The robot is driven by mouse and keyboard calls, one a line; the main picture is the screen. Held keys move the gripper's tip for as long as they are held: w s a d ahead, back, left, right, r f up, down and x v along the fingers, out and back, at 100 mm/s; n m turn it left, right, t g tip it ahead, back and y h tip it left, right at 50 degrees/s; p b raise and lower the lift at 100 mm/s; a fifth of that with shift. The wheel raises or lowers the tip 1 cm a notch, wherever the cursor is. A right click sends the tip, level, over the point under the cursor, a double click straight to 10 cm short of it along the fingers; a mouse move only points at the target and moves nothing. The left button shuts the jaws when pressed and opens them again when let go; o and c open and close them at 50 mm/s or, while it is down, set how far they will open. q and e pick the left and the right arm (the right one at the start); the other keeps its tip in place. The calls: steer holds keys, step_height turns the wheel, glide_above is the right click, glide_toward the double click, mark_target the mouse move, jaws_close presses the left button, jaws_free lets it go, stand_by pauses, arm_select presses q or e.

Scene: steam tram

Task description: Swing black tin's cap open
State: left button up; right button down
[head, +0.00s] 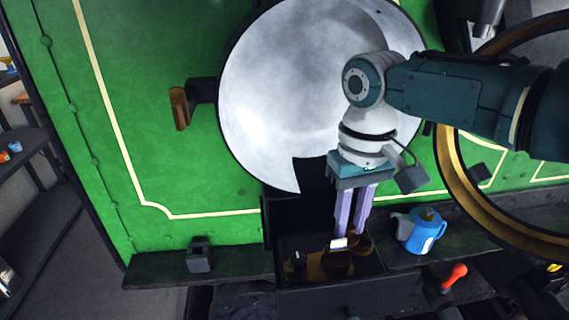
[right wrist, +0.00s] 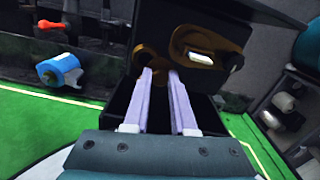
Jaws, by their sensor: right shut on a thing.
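The black tin (head: 345,297) sits low in the middle of the head view, below the round white-grey disc. It also shows in the right wrist view (right wrist: 122,100). Brown fittings (head: 322,266) and a small white piece show on its dark upper part. In the right wrist view a black panel (right wrist: 275,32), apparently the cap, carries a brown fitting (right wrist: 203,55). How far it stands open is unclear. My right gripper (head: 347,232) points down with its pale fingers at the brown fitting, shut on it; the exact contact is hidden. My left gripper is out of view.
A blue can (head: 422,231) stands close right of the tin on a dark ledge, with a red-handled thing (head: 454,276) below it. A gold-rimmed wheel (head: 450,170) is at the right. A brown handle (head: 180,108) sticks out at the left of the green wall.

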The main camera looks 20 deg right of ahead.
steer(key=m, duration=0.3)
steer(key=shift+w+a, duration=0.2)
steer(key=shift+w, duration=0.2)
steer(key=m, duration=0.1)
steer(key=w+m, duration=0.1)
steer(key=m, duration=0.1)
steer(key=shift+a+m+b, duration=0.1)
steer(key=shift+m+b, duration=0.2)
steer(key=m, duration=0.2)
steer(key=w+m+b, duration=0.1)
steer(key=m, duration=0.1)
steer(key=shift+w+d+m+b, duration=0.15)
steer(key=shift+m+b, duration=0.2)
steer(key=shift+m, duration=0.25)
steer(key=shift+w+d+m+b, duration=0.15)
steer(key=shift+m+b, duration=0.15)
steer(key=shift+m, duration=0.3)
steer(key=c, duration=0.7)
jaws_free()
steer(key=shift+r, duration=0.15)
